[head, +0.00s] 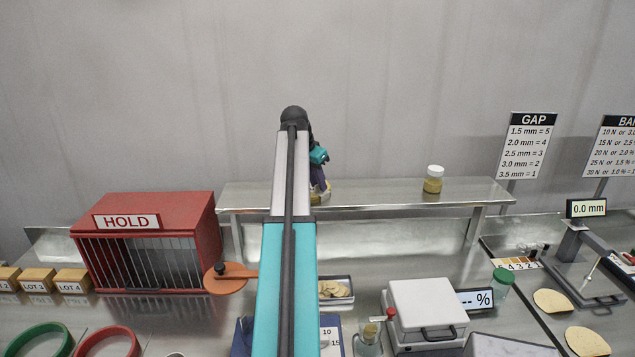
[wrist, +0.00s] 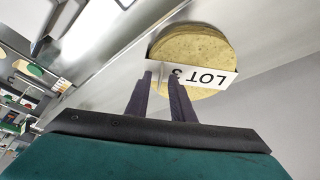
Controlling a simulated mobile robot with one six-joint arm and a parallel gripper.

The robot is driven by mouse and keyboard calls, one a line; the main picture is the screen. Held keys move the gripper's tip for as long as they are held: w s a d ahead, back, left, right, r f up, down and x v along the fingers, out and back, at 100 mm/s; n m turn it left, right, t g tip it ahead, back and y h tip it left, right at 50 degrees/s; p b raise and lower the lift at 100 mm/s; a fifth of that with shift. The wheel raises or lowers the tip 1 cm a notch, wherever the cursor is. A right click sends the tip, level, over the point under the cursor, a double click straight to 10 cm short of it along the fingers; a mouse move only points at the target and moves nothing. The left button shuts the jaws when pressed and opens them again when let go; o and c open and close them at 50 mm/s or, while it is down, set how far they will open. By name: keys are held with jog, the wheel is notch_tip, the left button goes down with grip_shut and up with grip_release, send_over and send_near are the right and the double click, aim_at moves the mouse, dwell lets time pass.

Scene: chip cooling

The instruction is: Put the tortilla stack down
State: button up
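The tortilla stack (wrist: 195,42) is a round, yellowish pile with a white paper band (wrist: 215,75) marked LOT; the rest of the label is partly covered. My gripper (wrist: 160,73) has its two dark fingertips at the near left part of the band, with a narrow gap between them. One finger overlaps the label. I cannot tell whether they grip the stack. In the head view the stack (head: 319,198) shows only in part at the back shelf, beside my arm; whether it rests on the shelf is unclear.
The back metal shelf (head: 400,192) carries a small jar (head: 433,179) to the right, with bare room between. A red HOLD cage (head: 150,240) stands at left. On the counter below are a tray of chips (head: 335,290) and a white device (head: 425,305).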

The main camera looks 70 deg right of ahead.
jog(key=shift+r, duration=0.3)
jog(key=b+v, duration=0.5)
jog(key=v, duration=0.6)
jog(key=shift+r, duration=0.35)
jog(key=shift+a, duration=0.15)
dwell(0.6)
